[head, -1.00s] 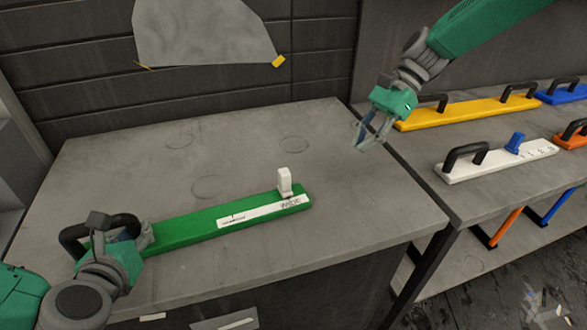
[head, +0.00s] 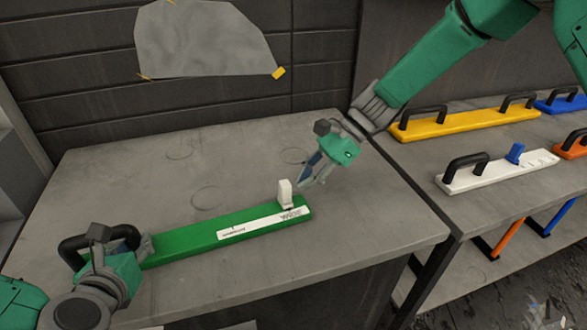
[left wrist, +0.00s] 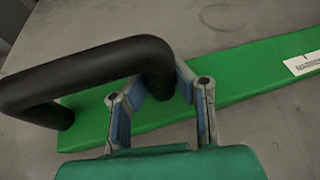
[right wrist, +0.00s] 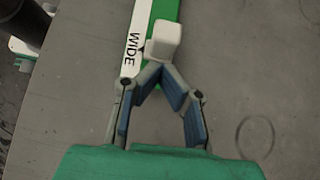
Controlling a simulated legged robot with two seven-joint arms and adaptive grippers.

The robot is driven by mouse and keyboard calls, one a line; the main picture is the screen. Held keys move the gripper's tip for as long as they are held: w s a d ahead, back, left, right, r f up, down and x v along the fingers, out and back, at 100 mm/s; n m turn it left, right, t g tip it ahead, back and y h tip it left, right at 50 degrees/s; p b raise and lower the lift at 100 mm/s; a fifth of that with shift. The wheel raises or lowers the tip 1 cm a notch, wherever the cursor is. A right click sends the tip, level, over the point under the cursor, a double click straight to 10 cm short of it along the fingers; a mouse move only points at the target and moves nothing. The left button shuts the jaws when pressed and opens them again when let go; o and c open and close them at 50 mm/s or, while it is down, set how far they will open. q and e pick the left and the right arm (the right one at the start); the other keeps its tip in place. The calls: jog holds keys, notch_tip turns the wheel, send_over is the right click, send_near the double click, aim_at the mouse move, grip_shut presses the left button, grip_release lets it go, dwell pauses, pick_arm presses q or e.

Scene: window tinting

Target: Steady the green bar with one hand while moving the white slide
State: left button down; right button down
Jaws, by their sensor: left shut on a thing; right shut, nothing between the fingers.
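The green bar (head: 185,238) lies flat on the grey table, with a black handle (head: 85,243) at its left end. A white strip (head: 250,224) on the bar reads "WIDE". The white slide (head: 285,192) stands upright near the bar's right end. My left gripper (head: 143,246) is shut on the black handle; in the left wrist view its fingers (left wrist: 155,88) straddle the handle's end post. My right gripper (head: 303,184) is shut and empty, just right of the slide. In the right wrist view its fingertips (right wrist: 155,68) are right by the slide (right wrist: 163,40); contact is unclear.
A second table at right holds a yellow bar (head: 465,120), a white bar with a blue slide (head: 515,152), and blue and orange bars. A grey sheet (head: 205,42) hangs on the back wall. The table behind the green bar is clear.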

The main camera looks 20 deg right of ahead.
pick_arm(q)
jog(key=shift+d+r, duration=0.1)
jog(key=shift+d, duration=0.05)
pick_arm(e)
jog(key=shift+a, duration=0.45)
